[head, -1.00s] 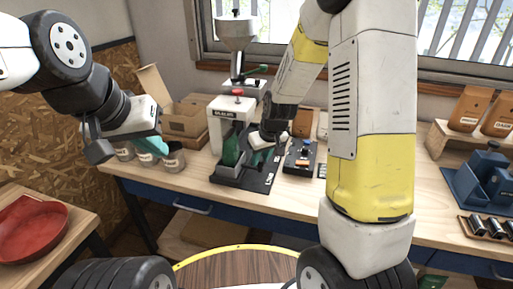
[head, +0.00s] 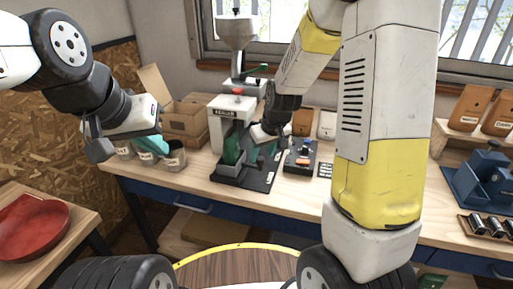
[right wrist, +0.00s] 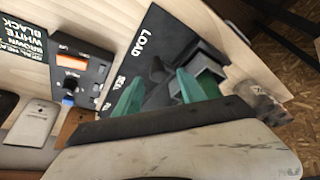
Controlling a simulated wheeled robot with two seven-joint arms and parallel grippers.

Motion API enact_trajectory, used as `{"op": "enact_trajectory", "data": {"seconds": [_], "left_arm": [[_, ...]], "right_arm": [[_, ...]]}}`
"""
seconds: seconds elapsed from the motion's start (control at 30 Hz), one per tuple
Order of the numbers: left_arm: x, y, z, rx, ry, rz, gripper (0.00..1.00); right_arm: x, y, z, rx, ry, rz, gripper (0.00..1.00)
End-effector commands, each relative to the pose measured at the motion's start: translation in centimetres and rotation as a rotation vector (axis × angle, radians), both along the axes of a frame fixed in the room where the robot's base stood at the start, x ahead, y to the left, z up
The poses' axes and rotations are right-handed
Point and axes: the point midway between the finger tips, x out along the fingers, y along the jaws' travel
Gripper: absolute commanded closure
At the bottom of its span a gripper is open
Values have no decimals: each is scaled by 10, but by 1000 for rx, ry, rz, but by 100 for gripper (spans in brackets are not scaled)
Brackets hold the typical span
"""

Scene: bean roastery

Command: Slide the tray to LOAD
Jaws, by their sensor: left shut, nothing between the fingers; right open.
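The tray (head: 228,172) is a dark grey holder at the left side of a black base plate (head: 258,184), beside the white sealer (head: 228,112). A green piece stands above it under the sealer. In the right wrist view the plate shows the words LOAD and SEAL, and the tray (right wrist: 212,80) lies to the right of them. My right gripper (head: 264,148) is open over the plate, close to the tray; its green fingers (right wrist: 160,92) show apart in the wrist view. Whether they touch the tray is unclear. My left gripper (head: 152,146) is shut and empty, above the bench's left end.
A control box (head: 300,156) stands right of the plate. Jars (head: 175,156) and an open carton (head: 182,118) are on its left. A blue device (head: 478,180) is at the far right. A red pan (head: 32,228) lies on a side table. Bare bench shows along the front.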

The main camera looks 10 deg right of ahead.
Motion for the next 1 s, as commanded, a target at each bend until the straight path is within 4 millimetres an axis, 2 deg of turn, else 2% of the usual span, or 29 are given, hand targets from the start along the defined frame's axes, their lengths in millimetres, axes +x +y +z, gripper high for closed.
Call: {"op": "enact_trajectory", "data": {"seconds": [0.1,0.3,0.67,0.77,0.87,1.0], "left_arm": [[0,0,0,0,0,0,100],[0,0,0,0,0,0,100],[0,0,0,0,0,0,100],[0,0,0,0,0,0,100],[0,0,0,0,0,0,100],[0,0,0,0,0,0,100]], "right_arm": [[-7,-3,21,1,-5,0,52],[-16,-6,42,0,-1,0,52],[-18,-7,45,0,1,-1,52],[-21,-9,52,8,-4,-9,52],[-34,-14,73,34,-15,-37,52],[-71,-24,117,90,-43,-100,52]]}}
